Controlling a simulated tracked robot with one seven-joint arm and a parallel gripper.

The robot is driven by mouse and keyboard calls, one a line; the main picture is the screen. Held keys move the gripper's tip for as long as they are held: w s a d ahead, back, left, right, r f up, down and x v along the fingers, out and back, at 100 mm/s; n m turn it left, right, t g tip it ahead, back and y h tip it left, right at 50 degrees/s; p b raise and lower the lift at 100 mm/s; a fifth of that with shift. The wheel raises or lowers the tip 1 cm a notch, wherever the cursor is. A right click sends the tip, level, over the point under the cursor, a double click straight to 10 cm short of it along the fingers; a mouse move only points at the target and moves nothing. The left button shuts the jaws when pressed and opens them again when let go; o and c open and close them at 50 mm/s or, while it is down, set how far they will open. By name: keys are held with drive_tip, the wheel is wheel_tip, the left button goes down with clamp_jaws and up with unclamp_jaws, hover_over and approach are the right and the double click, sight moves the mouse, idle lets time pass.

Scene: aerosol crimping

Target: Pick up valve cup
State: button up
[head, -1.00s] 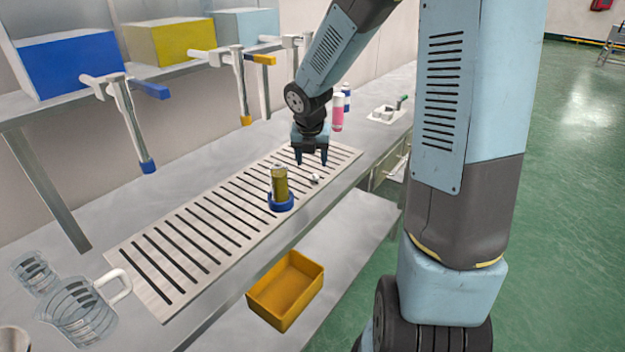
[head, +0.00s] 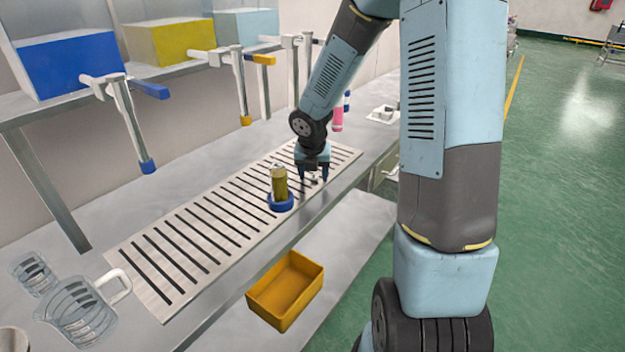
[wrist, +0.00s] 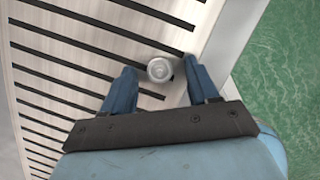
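The valve cup (wrist: 160,69) is a small round silver piece on the slatted grate, near the grate's edge. In the wrist view it shows between the tips of my gripper (wrist: 162,84), close to the right finger; I cannot tell whether a finger touches it. My gripper (head: 313,178) is open, with its fingers pointing down low over the grate. In the head view the fingers mostly hide the cup. A gold can (head: 279,183) stands upright in a blue ring holder (head: 281,204), left of my gripper.
The slatted grate (head: 160,296) runs along the bench. A pink bottle (head: 337,119) and a white tray (head: 382,115) stand behind my gripper. A yellow bin (head: 286,292) sits on the lower shelf. Clear jugs (head: 82,318) stand at the front left. Dispensing taps (head: 123,115) hang above.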

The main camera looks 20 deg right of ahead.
clamp_jaws()
idle(0.3)
